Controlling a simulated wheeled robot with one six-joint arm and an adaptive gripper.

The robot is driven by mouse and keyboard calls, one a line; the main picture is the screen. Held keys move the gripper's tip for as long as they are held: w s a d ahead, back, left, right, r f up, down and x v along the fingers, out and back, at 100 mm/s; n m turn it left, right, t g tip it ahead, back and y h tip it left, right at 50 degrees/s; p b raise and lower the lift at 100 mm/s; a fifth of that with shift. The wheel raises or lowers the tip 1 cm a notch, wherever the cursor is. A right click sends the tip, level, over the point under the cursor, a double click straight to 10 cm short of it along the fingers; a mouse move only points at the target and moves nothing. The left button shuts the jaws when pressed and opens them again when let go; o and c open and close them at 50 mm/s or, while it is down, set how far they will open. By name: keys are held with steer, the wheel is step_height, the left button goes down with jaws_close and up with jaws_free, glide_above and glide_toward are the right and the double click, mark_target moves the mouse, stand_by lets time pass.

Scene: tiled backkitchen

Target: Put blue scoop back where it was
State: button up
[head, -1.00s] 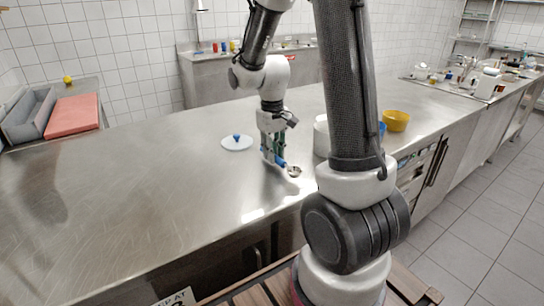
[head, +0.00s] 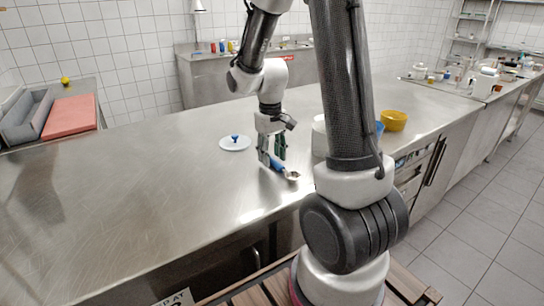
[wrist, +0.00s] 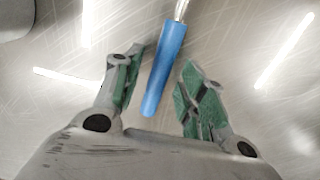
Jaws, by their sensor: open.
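The blue scoop has a blue handle (head: 276,162) and a small metal bowl (head: 292,175). It appears to lie on the steel counter (head: 140,190) near the front edge, with its bowl toward the lower right. In the wrist view the blue handle (wrist: 166,68) lies between the two green-padded fingers, with a visible gap on each side. The metal part runs out of the top of that view, so the bowl is hidden there. My gripper (head: 273,159) is open around the handle and points down; it also shows in the wrist view (wrist: 163,58).
A white plate (head: 228,146) with a small blue item (head: 235,138) on it stands left of my gripper. A white container (head: 318,140) is partly hidden behind my arm. A yellow bowl (head: 393,121) stands to the right.

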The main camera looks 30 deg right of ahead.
step_height(320, 180, up, 11)
steer(key=s+a+r+t, duration=0.1)
steer(key=s+r+t, duration=0.1)
steer(key=s, duration=0.7)
steer(key=s+a+r+t, duration=0.2)
steer(key=s+r, duration=0.3)
steer(key=s, duration=0.5)
steer(key=shift+t, duration=0.3)
